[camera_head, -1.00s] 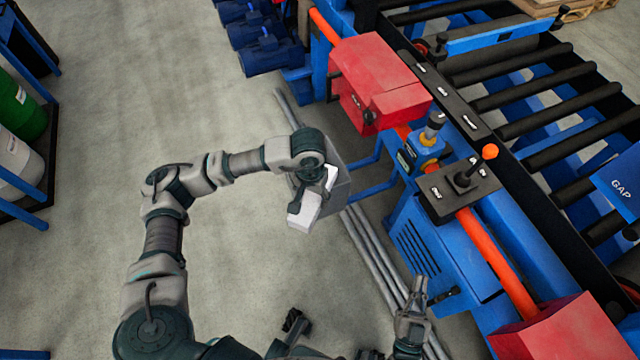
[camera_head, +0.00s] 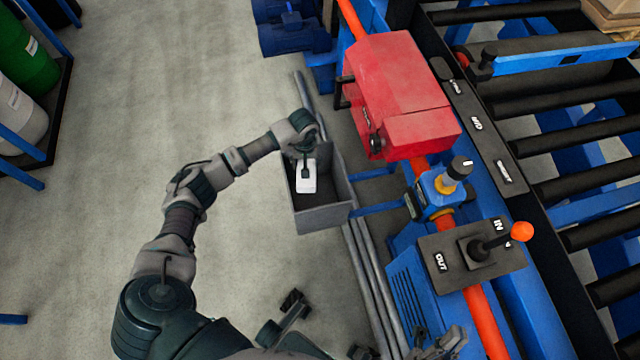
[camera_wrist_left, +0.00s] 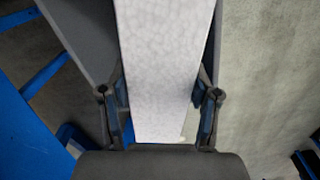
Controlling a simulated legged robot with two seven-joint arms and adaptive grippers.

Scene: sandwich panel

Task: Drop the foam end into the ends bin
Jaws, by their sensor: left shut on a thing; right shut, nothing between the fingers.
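The foam end is a white block (camera_head: 306,178), seen in the head view over the opening of the grey bin. In the left wrist view the foam end (camera_wrist_left: 163,65) fills the middle between the two fingers. My left gripper (camera_head: 306,160) is shut on it. The ends bin (camera_head: 322,218) is a grey open-topped box beside the machine, and its wall also shows in the left wrist view (camera_wrist_left: 85,35). I cannot tell exactly how far below its rim the foam hangs. My right gripper (camera_head: 440,348) is shut and empty at the bottom edge of the head view.
A red housing (camera_head: 400,85), a lever panel (camera_head: 470,255) and an orange rail (camera_head: 490,320) stand right of the bin. Grey pipes (camera_head: 370,285) lie on the floor beside it. Floor left of the arm is clear. A rack with drums (camera_head: 30,60) is at far left.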

